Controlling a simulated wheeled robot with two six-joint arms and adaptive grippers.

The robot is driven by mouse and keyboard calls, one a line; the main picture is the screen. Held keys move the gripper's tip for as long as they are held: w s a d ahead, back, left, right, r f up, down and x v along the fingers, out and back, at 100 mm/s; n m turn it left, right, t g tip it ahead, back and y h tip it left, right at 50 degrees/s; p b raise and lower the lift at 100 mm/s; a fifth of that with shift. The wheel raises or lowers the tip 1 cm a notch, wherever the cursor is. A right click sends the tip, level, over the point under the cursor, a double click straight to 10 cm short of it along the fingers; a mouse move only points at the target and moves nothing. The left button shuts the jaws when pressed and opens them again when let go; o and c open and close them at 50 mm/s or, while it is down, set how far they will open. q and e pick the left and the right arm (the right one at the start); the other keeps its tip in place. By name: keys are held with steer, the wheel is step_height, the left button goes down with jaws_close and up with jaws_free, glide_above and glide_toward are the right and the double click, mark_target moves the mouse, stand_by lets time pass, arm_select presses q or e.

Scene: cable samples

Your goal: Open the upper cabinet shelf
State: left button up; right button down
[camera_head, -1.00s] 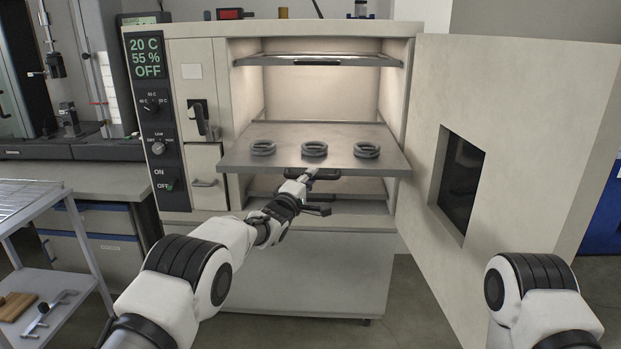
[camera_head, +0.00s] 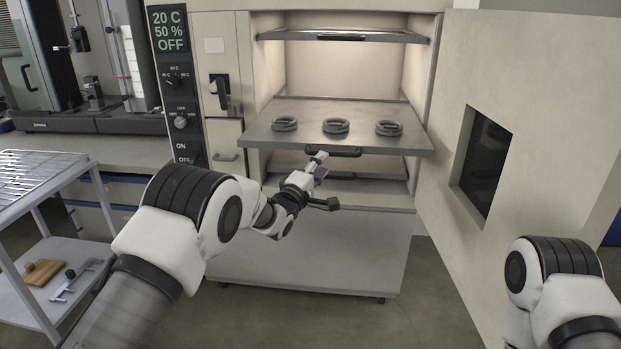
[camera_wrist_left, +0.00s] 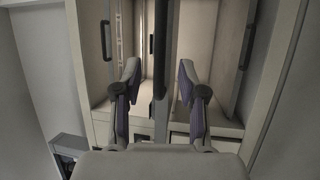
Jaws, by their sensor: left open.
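The cabinet (camera_head: 224,60) stands open, its door swung out to the right. The upper shelf (camera_head: 390,37) is inside near the top, with a dark handle (camera_head: 341,37) on its front edge. Below it, the middle shelf (camera_head: 300,142) is pulled out and carries three grey cable coils (camera_head: 336,126). My left gripper (camera_head: 318,165) is just below the front edge of the middle shelf, close to its handle (camera_head: 346,153). In the left wrist view its fingers (camera_wrist_left: 157,82) are spread, with a dark upright bar between them; contact cannot be told. My right gripper is out of frame.
The open door (camera_head: 540,110) with a dark window blocks the right side. A wire-topped cart (camera_head: 60,200) stands at the left, with a wooden piece on its lower tier. The pulled-out shelf juts out below the upper shelf.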

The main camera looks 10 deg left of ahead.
arm_select(q)
steer(key=v, duration=0.5)
steer(key=shift+s+a, duration=0.1)
steer(key=shift+s, duration=0.2)
